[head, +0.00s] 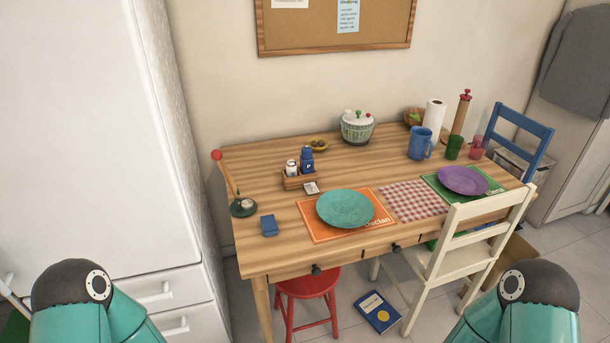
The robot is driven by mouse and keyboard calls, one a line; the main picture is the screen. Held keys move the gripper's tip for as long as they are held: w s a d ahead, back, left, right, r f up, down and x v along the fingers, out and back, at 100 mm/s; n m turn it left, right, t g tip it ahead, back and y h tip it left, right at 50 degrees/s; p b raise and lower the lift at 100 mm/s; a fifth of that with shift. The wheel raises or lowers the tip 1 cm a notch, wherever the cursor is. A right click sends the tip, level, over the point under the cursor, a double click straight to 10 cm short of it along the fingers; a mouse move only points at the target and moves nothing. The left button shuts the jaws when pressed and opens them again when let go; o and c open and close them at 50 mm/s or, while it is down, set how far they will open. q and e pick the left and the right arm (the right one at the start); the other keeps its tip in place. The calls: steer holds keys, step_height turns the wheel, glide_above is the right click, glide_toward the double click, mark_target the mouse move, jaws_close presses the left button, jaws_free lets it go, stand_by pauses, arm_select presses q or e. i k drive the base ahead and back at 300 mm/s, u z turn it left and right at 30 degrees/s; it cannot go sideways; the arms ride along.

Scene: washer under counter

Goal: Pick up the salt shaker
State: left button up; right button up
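The lower part of both shakers is hidden by the caddy's front. Only the rounded teal and black upper parts of my two arms show at the bottom left and bottom right corners. Neither gripper is in view, and both arms are well away from the table.
The wooden table (270,255) also holds a teal plate (345,208), a purple plate (462,180), a blue mug (420,143) and a blue box (269,225). A cream chair (468,240) and red stool (308,287) stand at its front. A white cabinet (90,130) stands left.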

mark_target(291, 166)
steer(key=u, duration=0.15)
steer(key=i, duration=0.9)
steer(key=z, duration=0.1)
